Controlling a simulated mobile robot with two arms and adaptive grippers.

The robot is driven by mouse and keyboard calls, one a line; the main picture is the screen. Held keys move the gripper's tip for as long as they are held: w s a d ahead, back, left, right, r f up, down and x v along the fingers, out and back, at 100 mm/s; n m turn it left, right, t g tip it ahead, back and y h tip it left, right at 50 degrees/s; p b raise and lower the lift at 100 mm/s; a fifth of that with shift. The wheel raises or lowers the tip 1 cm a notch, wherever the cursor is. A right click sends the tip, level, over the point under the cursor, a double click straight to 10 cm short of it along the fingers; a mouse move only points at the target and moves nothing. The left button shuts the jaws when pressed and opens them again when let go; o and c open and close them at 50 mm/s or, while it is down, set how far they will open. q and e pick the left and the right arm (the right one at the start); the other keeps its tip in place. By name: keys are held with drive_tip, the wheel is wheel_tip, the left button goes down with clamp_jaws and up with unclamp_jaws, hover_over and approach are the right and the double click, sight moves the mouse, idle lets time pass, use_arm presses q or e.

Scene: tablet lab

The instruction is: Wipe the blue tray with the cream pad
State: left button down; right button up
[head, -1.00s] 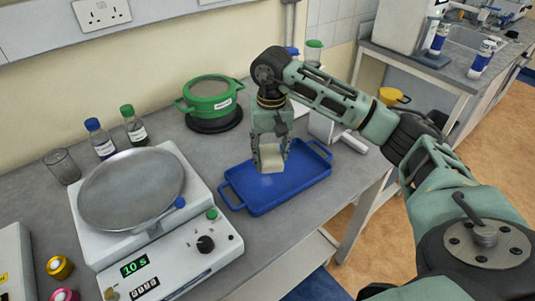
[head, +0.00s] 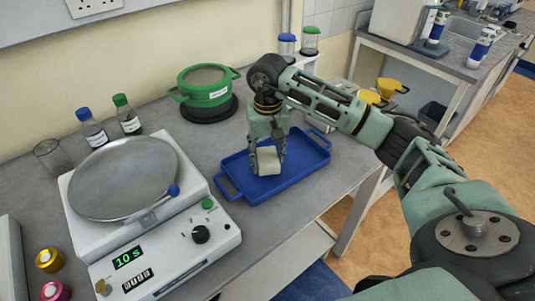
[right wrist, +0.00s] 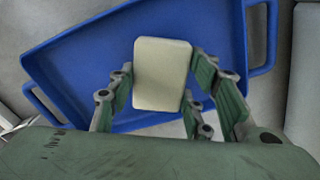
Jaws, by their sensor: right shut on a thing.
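The blue tray (head: 297,173) lies on the grey bench, with a handle at each end. My right gripper (head: 267,163) is over the tray and shut on the cream pad (head: 268,161). In the right wrist view the pad (right wrist: 162,74) sits between the fingers, with the blue tray (right wrist: 85,75) beneath it. The pad is low over the tray floor; I cannot tell whether it touches. My left gripper is not in view.
A white device with a round metal plate (head: 122,180) stands left of the tray. A green pot (head: 205,92) stands behind on a black base. Two capped bottles (head: 127,115) and a glass beaker (head: 51,158) are at the back left. The bench's front edge is close to the tray.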

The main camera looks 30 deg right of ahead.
sight(257, 175)
drive_tip(key=shift+f+b, duration=0.9)
drive_tip(key=shift+f, duration=0.15)
drive_tip(key=shift+r, duration=0.1)
drive_tip(key=shift+a, duration=1.8)
drive_tip(key=shift+b, duration=0.45)
drive_tip(key=shift+s+d+f+b, duration=0.15)
drive_tip(key=shift+d+b, duration=0.2)
drive_tip(key=shift+d, duration=0.55)
drive_tip(key=shift+d+f+b, duration=0.15)
drive_tip(key=shift+d+b, duration=0.2)
drive_tip(key=shift+d, duration=0.55)
